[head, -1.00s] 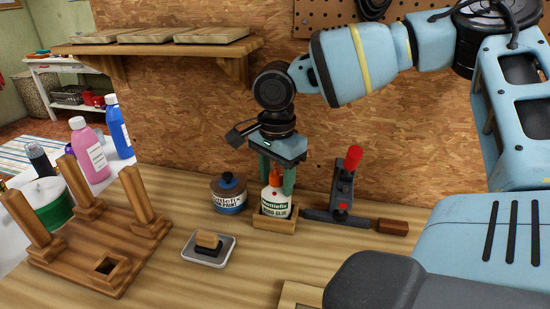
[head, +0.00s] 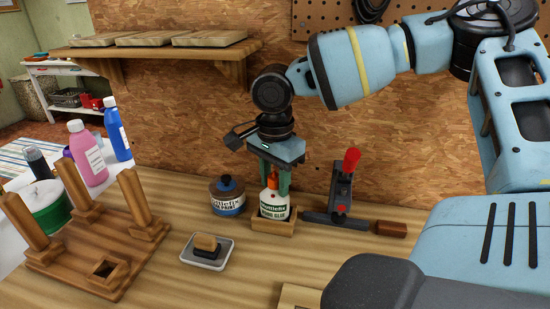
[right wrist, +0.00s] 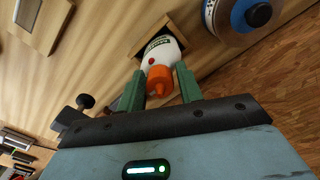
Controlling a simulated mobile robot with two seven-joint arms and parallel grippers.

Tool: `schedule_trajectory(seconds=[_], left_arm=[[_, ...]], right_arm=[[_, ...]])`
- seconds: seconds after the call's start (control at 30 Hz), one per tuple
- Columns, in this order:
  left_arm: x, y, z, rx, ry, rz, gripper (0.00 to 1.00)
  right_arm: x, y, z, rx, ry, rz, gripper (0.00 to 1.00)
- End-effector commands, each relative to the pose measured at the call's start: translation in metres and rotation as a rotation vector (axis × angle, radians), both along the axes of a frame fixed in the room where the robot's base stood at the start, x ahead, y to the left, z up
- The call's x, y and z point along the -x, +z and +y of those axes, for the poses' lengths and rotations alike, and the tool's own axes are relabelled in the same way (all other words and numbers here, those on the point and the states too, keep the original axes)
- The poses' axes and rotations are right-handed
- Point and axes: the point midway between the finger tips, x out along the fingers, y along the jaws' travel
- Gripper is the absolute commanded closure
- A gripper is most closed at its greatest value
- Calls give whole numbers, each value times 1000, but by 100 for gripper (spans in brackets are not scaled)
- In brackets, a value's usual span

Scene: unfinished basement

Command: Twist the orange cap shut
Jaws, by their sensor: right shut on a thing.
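A white glue bottle (head: 273,206) with a green label stands upright in a small wooden holder (head: 283,227) on the bench. Its orange cap (head: 273,180) is on top of the bottle; it also shows in the right wrist view (right wrist: 160,79). My right gripper (head: 272,190) points down over the bottle, with one green finger on each side of the cap. It is shut on the cap, and the fingertips come down close to the bottle's white shoulder. The fingers partly cover the cap's sides in the head view. My left gripper is not in view.
A paint jar (head: 228,196) stands just left of the bottle. A tool with a red knob (head: 343,186) and a wooden handle lies to the right. The front bench is partly clear.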

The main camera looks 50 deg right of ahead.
Motion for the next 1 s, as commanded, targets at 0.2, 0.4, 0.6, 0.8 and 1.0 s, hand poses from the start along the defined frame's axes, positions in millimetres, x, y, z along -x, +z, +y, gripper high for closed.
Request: schedule_trajectory(seconds=[0.2,0.4,0.6,0.8,1.0], left_arm=[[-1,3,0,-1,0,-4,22],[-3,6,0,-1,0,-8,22],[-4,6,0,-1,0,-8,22],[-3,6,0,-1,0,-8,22],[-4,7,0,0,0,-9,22]], right_arm=[[1,-1,0,2,-109,4,77],[1,-1,-1,2,-348,4,80],[2,-3,0,1,-454,7,80],[2,-4,-1,1,-454,9,80],[3,-4,-1,5,-551,10,80]])
